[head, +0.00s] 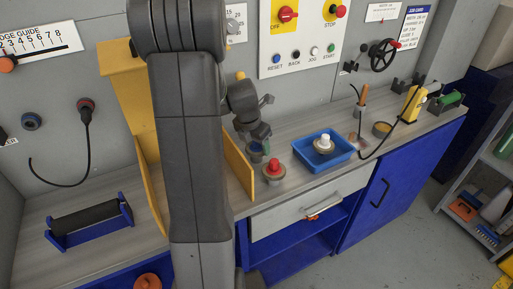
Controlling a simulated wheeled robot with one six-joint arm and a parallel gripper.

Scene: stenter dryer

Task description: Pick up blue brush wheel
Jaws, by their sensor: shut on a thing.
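My gripper (257,141) points down at the worktop, just right of my arm's big grey link. It is shut on the blue brush wheel (256,151), which shows small and dark with a bluish part under the fingers. The fingers cover much of it, and I cannot tell whether it touches the worktop. A similar wheel with a red knob (273,168) stands on the worktop to the right and nearer. Another with a white knob (324,142) stands in the blue tray (347,154).
A yellow upright panel (238,166) stands close left of the wheels. A black-cabled yellow device (412,104), a brass-coloured cup (382,129) and a green item (452,98) are on the worktop further right. A control panel (300,45) is on the wall behind.

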